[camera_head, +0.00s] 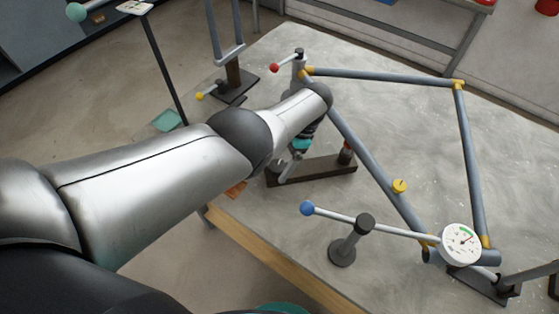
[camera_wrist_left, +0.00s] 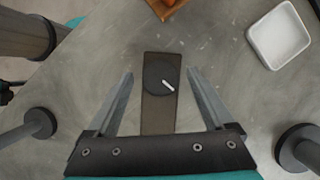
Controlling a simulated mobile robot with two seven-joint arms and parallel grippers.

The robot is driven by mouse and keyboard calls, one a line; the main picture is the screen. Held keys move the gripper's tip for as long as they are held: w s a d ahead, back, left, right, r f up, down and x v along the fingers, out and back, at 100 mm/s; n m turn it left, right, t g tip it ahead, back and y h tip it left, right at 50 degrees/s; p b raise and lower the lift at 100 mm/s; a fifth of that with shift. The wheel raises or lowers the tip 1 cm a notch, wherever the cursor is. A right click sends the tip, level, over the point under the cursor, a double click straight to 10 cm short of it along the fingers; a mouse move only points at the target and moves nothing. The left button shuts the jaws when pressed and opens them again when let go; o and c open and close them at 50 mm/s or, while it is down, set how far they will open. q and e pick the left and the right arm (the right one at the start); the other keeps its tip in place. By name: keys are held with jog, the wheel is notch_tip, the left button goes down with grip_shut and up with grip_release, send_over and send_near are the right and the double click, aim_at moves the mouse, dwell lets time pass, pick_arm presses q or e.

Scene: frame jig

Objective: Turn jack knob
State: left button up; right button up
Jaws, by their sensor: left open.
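The jack knob (camera_wrist_left: 161,74) is a dark round disc with a white pointer mark, on one end of a dark bar-shaped base (camera_wrist_left: 158,115) in the left wrist view. The pointer slants toward the lower right. My left gripper (camera_wrist_left: 160,72) is open, with one finger on each side of the knob and a gap to it on both sides. In the head view my left gripper (camera_head: 287,169) is over the left part of the base (camera_head: 325,171), and it and the arm hide the knob. My right gripper is not in view.
A grey tube frame (camera_head: 380,77) with yellow joints stands on the grey table (camera_head: 400,130). A white dial gauge (camera_head: 461,244) and a blue-tipped lever (camera_head: 307,208) are at the lower right. A white tray (camera_wrist_left: 278,35) and an orange block (camera_wrist_left: 166,8) lie near the knob.

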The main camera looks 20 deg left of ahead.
pick_arm(q)
jog(key=shift+r, duration=0.1)
jog(key=p+v, duration=0.3)
jog(key=v, duration=1.2)
jog(key=shift+d, duration=0.1)
